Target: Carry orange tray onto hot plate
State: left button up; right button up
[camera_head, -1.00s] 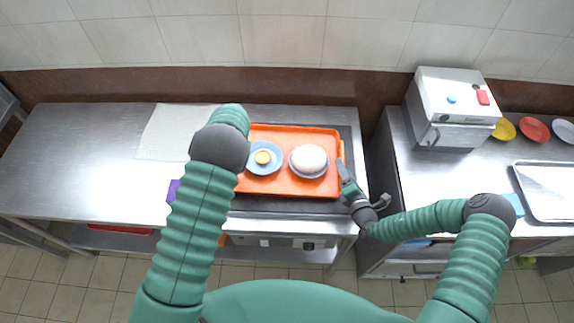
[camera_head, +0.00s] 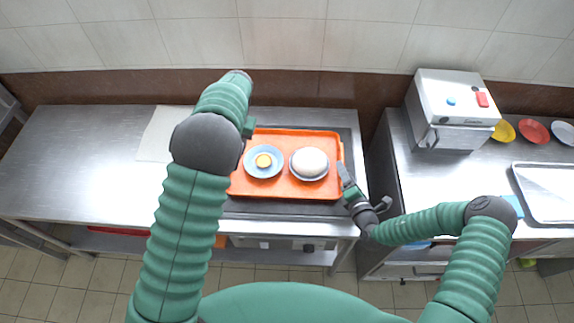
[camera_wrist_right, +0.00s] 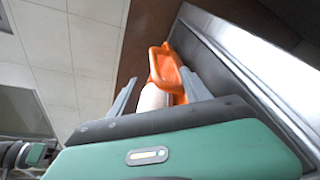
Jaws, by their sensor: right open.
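The orange tray (camera_head: 270,189) lies flat on the dark hot plate (camera_head: 290,207) at the right end of the left counter. It carries a blue plate with a yellow item (camera_head: 263,160) and a dish with a white dome (camera_head: 310,162). My right gripper (camera_head: 346,176) is open beside the tray's right edge. In the right wrist view its spread fingers (camera_wrist_right: 160,90) frame the tray's orange end (camera_wrist_right: 166,66) and part of the white dome (camera_wrist_right: 153,98). My left gripper (camera_head: 248,128) is mostly hidden behind its arm, by the tray's upper left corner.
A white sheet (camera_head: 158,135) lies on the left counter, whose left part is clear. Across a gap, the right counter bears a steel machine (camera_head: 450,110), yellow (camera_head: 503,131) and red (camera_head: 535,131) dishes, and a metal tray (camera_head: 550,190).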

jog(key=v, duration=1.1)
jog(key=shift+s+d+r, duration=0.1)
jog(key=shift+s+d, duration=0.1)
jog(key=shift+s, duration=0.1)
jog(key=shift+a, duration=0.1)
